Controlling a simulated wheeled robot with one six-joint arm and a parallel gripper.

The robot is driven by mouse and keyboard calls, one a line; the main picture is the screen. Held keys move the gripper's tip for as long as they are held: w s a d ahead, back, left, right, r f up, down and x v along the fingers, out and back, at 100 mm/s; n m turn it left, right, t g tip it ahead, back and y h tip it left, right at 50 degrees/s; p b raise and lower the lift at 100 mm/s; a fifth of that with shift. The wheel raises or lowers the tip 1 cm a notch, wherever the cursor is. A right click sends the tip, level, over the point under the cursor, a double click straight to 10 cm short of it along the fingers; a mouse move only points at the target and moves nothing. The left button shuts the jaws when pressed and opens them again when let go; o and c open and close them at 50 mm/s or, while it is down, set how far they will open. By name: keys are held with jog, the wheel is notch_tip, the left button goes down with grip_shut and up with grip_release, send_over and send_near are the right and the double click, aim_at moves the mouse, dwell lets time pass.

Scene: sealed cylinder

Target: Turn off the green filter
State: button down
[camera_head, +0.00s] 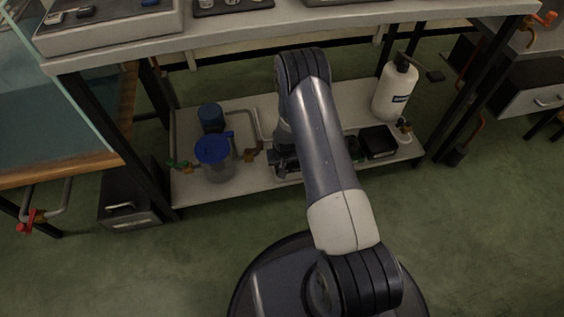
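A clear canister with a blue lid (213,150) stands on the left part of the lower shelf. A small green valve handle (179,163) sits on the piping at its left. Which part is the green filter I cannot tell for sure; the green handle is the clearest green part there. My arm reaches over the shelf, and my gripper (286,166) shows only as dark parts low behind the arm, right of the canister. Its fingers are too hidden and dark to tell open from shut.
A darker blue cylinder (211,117) stands behind the canister. A white bottle (395,90) and a black box (378,141) are on the shelf's right. The table top (300,24) overhangs the shelf. A glass tank (45,100) and a red valve (31,219) are at left.

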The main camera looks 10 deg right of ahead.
jog(key=shift+f, duration=0.1)
jog(key=shift+s+f+b, duration=0.2)
jog(key=shift+f+b, duration=0.4)
jog(key=shift+b, duration=0.25)
jog(key=shift+r+p, duration=0.3)
jog(key=shift+w+r+b, duration=0.3)
jog(key=shift+w+r, duration=0.05)
jog(key=shift+w, duration=0.35)
